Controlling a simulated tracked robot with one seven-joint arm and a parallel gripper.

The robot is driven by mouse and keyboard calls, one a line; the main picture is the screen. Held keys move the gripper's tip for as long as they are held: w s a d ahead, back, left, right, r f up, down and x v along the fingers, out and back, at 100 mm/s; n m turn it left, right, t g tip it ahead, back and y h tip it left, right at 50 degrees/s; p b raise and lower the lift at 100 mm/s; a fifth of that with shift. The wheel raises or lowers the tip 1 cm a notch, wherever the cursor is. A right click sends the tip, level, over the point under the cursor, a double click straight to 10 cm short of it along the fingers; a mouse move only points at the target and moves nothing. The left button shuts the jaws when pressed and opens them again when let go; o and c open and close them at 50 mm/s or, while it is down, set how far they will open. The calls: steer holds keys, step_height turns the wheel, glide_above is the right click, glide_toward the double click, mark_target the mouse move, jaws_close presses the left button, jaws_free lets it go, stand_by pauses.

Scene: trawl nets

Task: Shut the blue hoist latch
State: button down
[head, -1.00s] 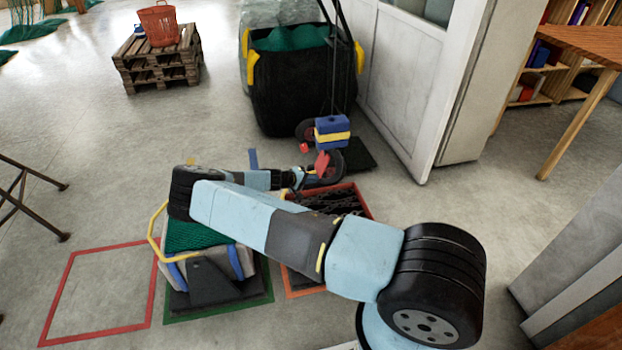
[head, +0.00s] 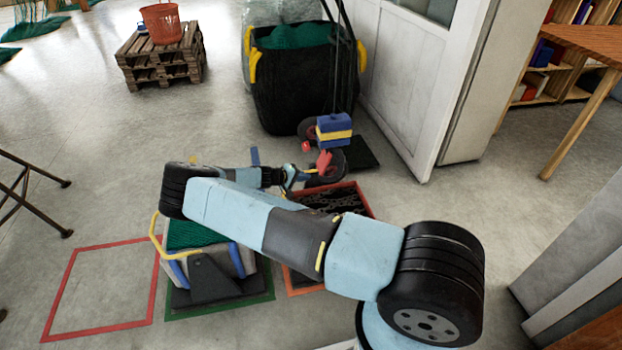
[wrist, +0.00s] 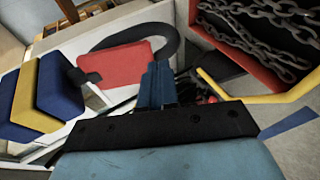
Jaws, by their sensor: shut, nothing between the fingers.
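My gripper (wrist: 158,80) is shut and empty, its dark blue fingers together in the middle of the wrist view. In the head view my gripper (head: 302,176) is small, beside a red plate (head: 324,160). The red plate also shows in the wrist view (wrist: 115,66), just left of and beyond my fingertips; I cannot tell whether they touch. A blue-yellow-blue block (head: 333,130) stands behind the plate, and fills the left of the wrist view (wrist: 42,95). No part is clearly recognisable as the blue hoist latch or shows its position.
A red-edged crate of dark chains (head: 352,190) lies close to my gripper; its chains (wrist: 265,30) show at upper right in the wrist view. A big black bag (head: 300,95) stands behind. A net-filled bin (head: 195,236) is left. Open floor lies far left.

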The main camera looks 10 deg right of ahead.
steer(key=s+a, duration=0.2)
steer(key=a, duration=0.7)
steer(key=shift+s+r, duration=0.4)
steer(key=s+d+r+m+g+y, duration=0.1)
steer(key=s+d+r+y, duration=0.3)
steer(key=r, duration=1)
steer(key=s+d+r+m+g+y, duration=0.1)
steer(key=s+d+r+m+y, duration=0.15)
steer(key=s+r, duration=0.75)
steer(key=s+d+r+m+g+y, duration=0.1)
steer(key=d+r+g+y, duration=0.2)
steer(key=r, duration=1.5)
steer(key=s+d+r+n+t+y, duration=0.1)
steer(key=s+d+r+t+y, duration=0.25)
steer(key=s+r, duration=1)
steer(key=s+r+n+t, duration=0.1)
steer(key=s+r+t, duration=0.2)
steer(key=s, duration=1.3)
steer(key=shift+s+a+h, duration=0.15)
steer(key=shift+a+h, duration=0.25)
steer(key=shift+d, duration=0.1)
